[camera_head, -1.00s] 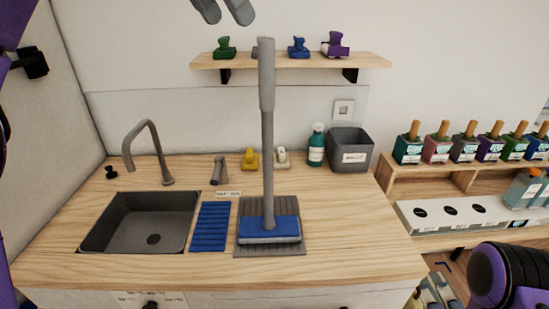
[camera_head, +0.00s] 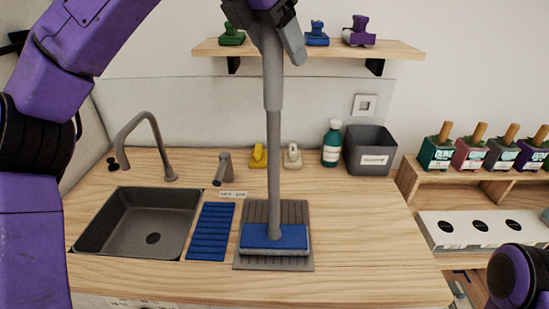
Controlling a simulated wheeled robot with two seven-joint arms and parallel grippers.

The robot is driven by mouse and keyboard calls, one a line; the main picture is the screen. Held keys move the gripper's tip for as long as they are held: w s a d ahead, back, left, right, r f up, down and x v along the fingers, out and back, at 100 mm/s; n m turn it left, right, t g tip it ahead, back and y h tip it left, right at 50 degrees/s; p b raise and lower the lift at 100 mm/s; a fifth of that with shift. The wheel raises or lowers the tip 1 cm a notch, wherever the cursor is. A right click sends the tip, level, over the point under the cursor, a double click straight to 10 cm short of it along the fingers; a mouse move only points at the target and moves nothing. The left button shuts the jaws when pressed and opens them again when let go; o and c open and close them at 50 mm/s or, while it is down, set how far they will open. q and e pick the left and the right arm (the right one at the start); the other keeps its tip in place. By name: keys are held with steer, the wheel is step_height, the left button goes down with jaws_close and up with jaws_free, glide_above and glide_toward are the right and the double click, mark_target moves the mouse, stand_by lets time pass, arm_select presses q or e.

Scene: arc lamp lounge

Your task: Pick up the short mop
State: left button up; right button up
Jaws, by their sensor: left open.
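The short mop (camera_head: 274,170) stands upright on a grey ribbed mat (camera_head: 290,212) on the wooden counter. It has a grey handle and a flat blue head (camera_head: 275,237). My left gripper (camera_head: 278,50) is at the top of the handle, its fingers pointing down on either side of the handle's upper end. It is open; whether a finger touches the handle I cannot tell. The gripper hides the handle's top. My right gripper is not in view; only part of my right arm shows at the lower right.
A sink (camera_head: 140,222) with a curved faucet (camera_head: 145,140) and a blue ribbed mat (camera_head: 211,230) are left of the mop. A teal bottle (camera_head: 332,145) and grey bin (camera_head: 370,150) stand behind right. A wall shelf (camera_head: 300,49) is close behind the gripper. The counter's right side is clear.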

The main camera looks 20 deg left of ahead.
arm_select(q)
steer(key=shift+f, duration=0.15)
steer(key=shift+s+r, duration=0.2)
steer(key=shift+s, duration=0.25)
steer(key=shift+w, duration=0.1)
jaws_close()
